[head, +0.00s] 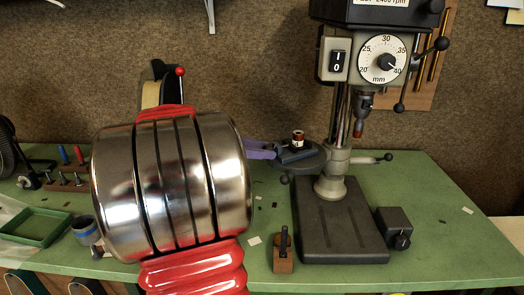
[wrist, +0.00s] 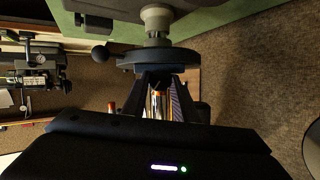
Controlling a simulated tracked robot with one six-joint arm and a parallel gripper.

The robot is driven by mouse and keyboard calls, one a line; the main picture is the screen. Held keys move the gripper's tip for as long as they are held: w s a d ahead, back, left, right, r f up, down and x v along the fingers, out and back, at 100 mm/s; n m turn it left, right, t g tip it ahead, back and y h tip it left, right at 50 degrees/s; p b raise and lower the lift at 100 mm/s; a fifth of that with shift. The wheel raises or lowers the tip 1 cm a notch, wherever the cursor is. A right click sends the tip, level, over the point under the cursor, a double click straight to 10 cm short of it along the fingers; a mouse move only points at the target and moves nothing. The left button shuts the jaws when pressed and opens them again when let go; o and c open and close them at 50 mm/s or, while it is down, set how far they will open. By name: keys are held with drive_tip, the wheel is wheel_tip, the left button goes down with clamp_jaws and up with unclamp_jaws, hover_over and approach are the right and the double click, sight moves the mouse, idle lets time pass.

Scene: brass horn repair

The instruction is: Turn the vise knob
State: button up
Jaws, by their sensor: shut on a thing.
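A small dark vise (head: 297,154) sits on the round table of the drill press (head: 342,150), with a small dark jar-like piece with a red-brown band above it. My gripper (head: 274,150) comes in from the left, its purple fingers at the vise's left end. The fingers are shut on the vise knob, which they hide almost wholly. In the wrist view, which is turned upside down, my gripper (wrist: 161,72) reaches the dark round table (wrist: 130,58). Bright metal shows between the fingers; I cannot tell exactly what part it is.
The drill press base (head: 340,225) stands on the green bench (head: 450,220). A green tray (head: 35,228) lies at left. My arm hides the bench's middle.

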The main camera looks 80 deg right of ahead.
drive_tip(key=n+g+y, duration=0.1)
drive_tip(key=n, duration=0.1)
drive_tip(key=n+g, duration=0.1)
drive_tip(key=n, duration=0.1)
drive_tip(key=shift+w+d+y, duration=0.15)
drive_tip(key=shift+y, duration=0.25)
idle(0.4)
drive_tip(key=o, duration=1.1)
drive_tip(key=shift+c, duration=0.2)
wheel_tip(320, 180, up, 10)
drive_tip(key=shift+f, duration=0.1)
idle(0.4)
